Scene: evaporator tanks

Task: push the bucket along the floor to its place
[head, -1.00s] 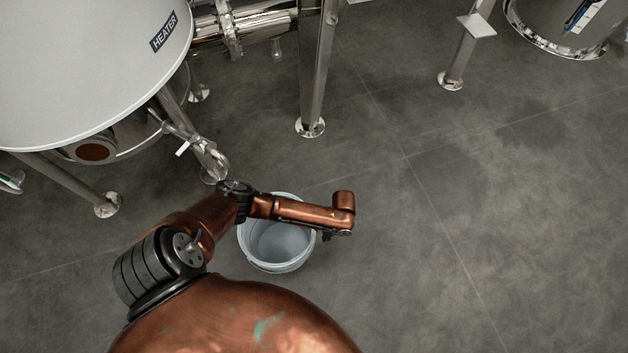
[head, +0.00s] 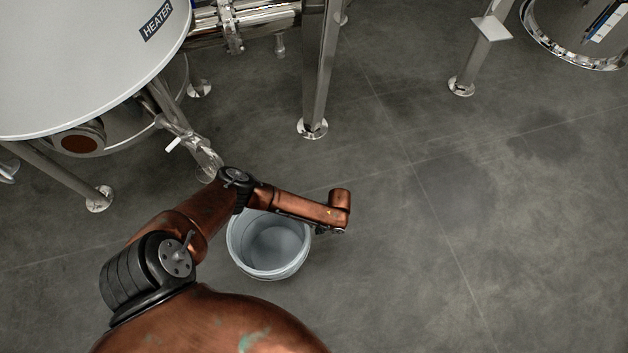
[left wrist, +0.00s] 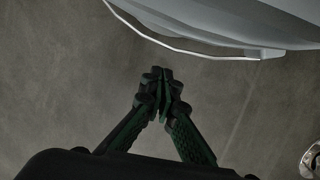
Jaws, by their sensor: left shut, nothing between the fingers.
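The pale grey bucket (head: 268,272) stands upright on the floor in the head view, its open top showing an empty inside. My left arm reaches across its far rim and hides part of it. My left gripper (head: 330,230) hangs low just right of the bucket, small and mostly hidden under the wrist. In the left wrist view the gripper (left wrist: 161,76) is shut and empty, its fingertips together. The bucket's pale wall (left wrist: 240,20) and a thin wire-like curve fill the top right there, apart from the fingertips in the picture. My right gripper is out of view.
A white tank marked HEATER (head: 85,60) stands on metal legs at upper left. A steel post (head: 318,75) and a second leg (head: 472,60) stand at the back. Another steel tank (head: 570,35) is at top right. Floor on the right is clear.

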